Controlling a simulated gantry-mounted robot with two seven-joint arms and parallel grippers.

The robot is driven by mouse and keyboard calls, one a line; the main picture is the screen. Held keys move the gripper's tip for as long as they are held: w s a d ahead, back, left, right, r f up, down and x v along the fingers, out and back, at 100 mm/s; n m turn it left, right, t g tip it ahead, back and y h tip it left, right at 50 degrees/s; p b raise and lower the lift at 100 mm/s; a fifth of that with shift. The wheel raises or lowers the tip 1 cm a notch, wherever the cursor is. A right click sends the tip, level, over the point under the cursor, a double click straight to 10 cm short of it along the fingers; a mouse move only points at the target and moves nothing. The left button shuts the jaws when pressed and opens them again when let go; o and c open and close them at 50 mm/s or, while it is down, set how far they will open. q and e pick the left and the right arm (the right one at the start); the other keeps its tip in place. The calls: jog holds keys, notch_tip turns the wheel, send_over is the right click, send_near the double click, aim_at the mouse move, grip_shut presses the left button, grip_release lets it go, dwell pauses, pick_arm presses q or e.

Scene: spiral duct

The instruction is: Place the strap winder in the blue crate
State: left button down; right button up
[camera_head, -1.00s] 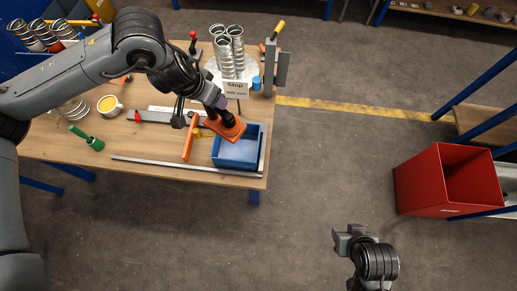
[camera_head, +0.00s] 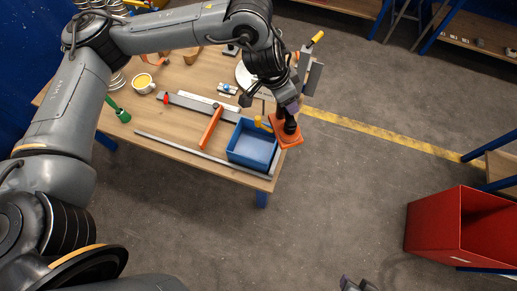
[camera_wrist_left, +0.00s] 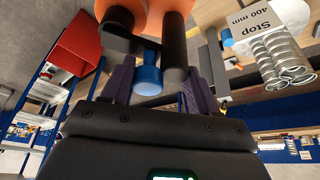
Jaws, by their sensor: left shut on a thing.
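The strap winder (camera_head: 289,137), an orange body with black parts, is held in my left gripper (camera_head: 290,108). It is over the right edge of the table, just right of the blue crate (camera_head: 235,158).
An orange bar (camera_head: 211,128) and a metal rail (camera_head: 200,157) lie left of and in front of the crate. A yellow-handled tool (camera_head: 262,123) is at its back edge. A red bin (camera_head: 430,232) stands right.

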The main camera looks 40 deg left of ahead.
pick_arm(q)
jog(key=shift+w+a+r+m+h, duration=0.15)
jog(key=shift+w+m, duration=0.1)
jog(key=shift+m, duration=0.25)
jog(key=shift+w+r+m+h, duration=0.1)
jog(key=shift+w+m+h, duration=0.1)
jog(key=shift+m, duration=0.3)
jog(key=shift+w+a+m+g, duration=0.3)
jog(key=shift+m+g, duration=0.2)
jog(key=shift+m, duration=0.2)
jog(key=a+f+m+b, duration=0.2)
jog(key=f+b, duration=0.3)
jog(key=f, duration=0.8)
jog(key=a+f+m+g+h+b, duration=0.1)
jog(key=a+f+b, duration=0.3)
jog(key=f, duration=1)
jog(key=shift+s+a+f+m+b, duration=0.2)
jog(key=shift+a+f+m+b, duration=0.15)
jog(key=shift+a+m, duration=0.35)
jog(key=shift+r, duration=0.1)
